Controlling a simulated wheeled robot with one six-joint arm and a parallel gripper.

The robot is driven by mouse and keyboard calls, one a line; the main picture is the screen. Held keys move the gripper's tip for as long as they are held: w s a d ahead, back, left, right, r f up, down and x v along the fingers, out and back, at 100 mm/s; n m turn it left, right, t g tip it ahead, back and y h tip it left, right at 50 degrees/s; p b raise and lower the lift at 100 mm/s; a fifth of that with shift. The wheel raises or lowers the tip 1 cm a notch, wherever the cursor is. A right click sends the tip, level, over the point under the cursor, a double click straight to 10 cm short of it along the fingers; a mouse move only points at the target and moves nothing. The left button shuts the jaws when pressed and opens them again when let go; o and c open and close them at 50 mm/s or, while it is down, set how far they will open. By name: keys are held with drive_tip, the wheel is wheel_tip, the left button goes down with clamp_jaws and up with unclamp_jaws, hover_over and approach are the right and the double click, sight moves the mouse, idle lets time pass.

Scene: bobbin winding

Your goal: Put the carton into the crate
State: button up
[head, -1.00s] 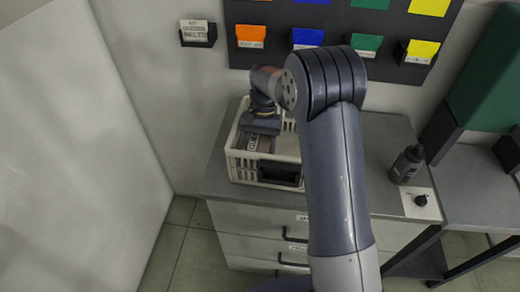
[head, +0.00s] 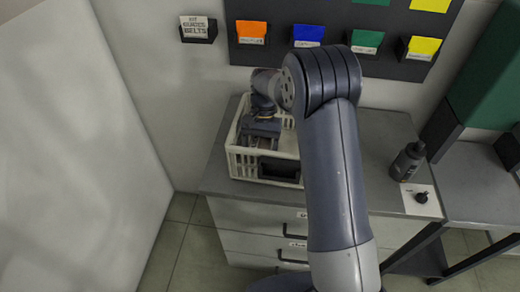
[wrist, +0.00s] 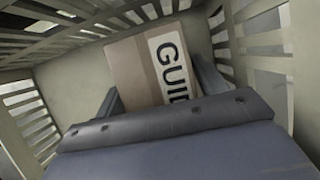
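The carton (wrist: 135,67), a brown box with a white label reading "GUI…", is between the two fingers of my gripper (wrist: 153,75) in the wrist view. The fingers appear to touch its two sides, so my gripper looks shut on it. The carton is inside the pale slatted crate (wrist: 68,75), whose walls surround it. In the head view my gripper (head: 260,141) reaches down into the crate (head: 240,165), which stands on the grey cabinet top. There the carton is mostly hidden by my gripper. Whether the carton rests on the crate floor is not clear.
A dark bottle (head: 408,162) and a black knob on a white card (head: 421,197) are at the cabinet's right. A board with coloured card holders (head: 308,36) is on the wall behind. A white panel (head: 80,130) stands at the left.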

drive_tip(key=shift+o, duration=1)
drive_tip(key=shift+r, duration=0.2)
drive_tip(key=b+v, duration=0.1)
drive_tip(key=v, duration=1.1)
drive_tip(key=shift+w+r, duration=0.1)
drive_tip(key=shift+r, duration=0.25)
drive_tip(key=shift+f, duration=0.1)
drive_tip(key=p+x, duration=0.1)
drive_tip(key=x, duration=1.2)
drive_tip(key=shift+w+f, duration=0.1)
drive_tip(key=shift+r, duration=0.35)
drive_tip(key=shift+r, duration=0.1)
